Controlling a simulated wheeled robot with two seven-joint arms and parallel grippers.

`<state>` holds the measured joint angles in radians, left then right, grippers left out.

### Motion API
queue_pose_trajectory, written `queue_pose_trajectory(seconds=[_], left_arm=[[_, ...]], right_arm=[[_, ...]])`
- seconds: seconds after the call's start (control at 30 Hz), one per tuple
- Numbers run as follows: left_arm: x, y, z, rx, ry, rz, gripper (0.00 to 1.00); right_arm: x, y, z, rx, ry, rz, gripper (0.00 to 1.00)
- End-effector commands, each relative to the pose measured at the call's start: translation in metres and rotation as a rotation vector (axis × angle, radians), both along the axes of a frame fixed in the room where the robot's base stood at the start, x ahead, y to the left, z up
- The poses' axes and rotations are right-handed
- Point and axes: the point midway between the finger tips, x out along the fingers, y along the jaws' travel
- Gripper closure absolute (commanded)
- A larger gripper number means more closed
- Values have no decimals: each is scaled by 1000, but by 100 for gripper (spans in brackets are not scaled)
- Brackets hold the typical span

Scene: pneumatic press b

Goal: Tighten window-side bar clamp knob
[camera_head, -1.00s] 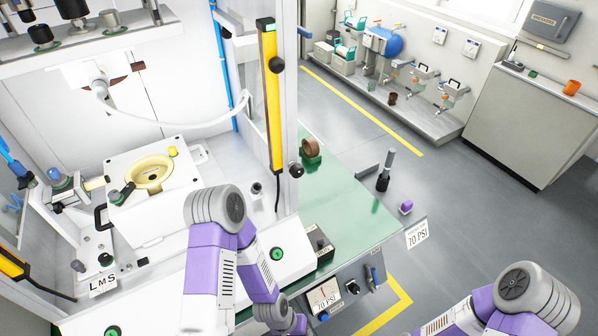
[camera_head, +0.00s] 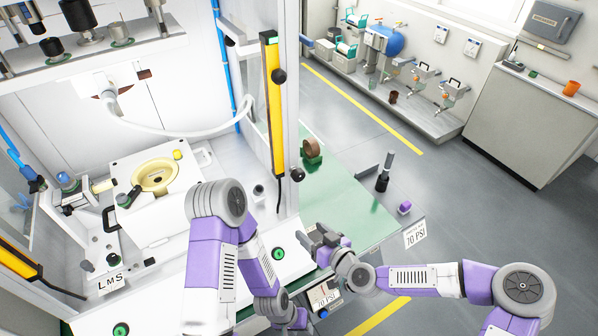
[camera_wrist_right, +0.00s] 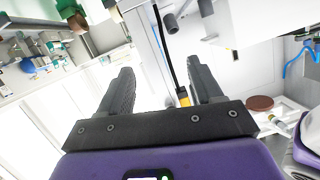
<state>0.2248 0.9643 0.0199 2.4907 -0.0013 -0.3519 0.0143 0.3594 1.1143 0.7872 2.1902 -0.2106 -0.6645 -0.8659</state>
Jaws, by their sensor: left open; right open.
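A yellow-and-black upright bar (camera_head: 271,110) stands at the front right post of the press. It has a black upper knob (camera_head: 278,76) and a black lower knob (camera_head: 297,174). Another yellow-and-black bar (camera_head: 20,266) is at the far left; I cannot tell which bar is window-side. My right gripper (camera_head: 318,236) is open over the bench's front part, below and right of the lower knob, apart from it. Its open jaws show in the right wrist view (camera_wrist_right: 162,88) with nothing held. My left gripper (camera_head: 298,320) is low in the head view, its fingers hidden.
A white fixture (camera_head: 150,215) with a cream ring stands left inside the press. Grey floor is open at right.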

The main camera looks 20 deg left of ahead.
Motion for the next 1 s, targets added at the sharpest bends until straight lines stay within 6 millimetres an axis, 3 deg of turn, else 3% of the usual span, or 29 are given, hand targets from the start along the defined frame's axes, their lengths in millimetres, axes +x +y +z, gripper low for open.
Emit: queue_pose_trajectory(seconds=[0.03, 0.1, 0.2, 0.27, 0.73, 1.0], left_arm=[[0, 0, 5, 0, 0, 0, 57], [0, 0, 8, 0, 0, 0, 57], [0, 0, 10, 0, 0, 0, 57], [0, 0, 10, 0, 0, 0, 57], [0, 0, 16, 0, 0, 0, 57], [0, 0, 18, 0, 0, 0, 57]], right_arm=[[13, 7, 34, 28, -100, -8, 35], [25, 12, 69, 52, -214, -22, 35], [36, 14, 102, 68, -318, -41, 35], [39, 15, 111, 73, -350, -48, 35], [75, 58, 116, 76, -365, -51, 35], [88, 72, 116, 74, -366, -51, 35]])
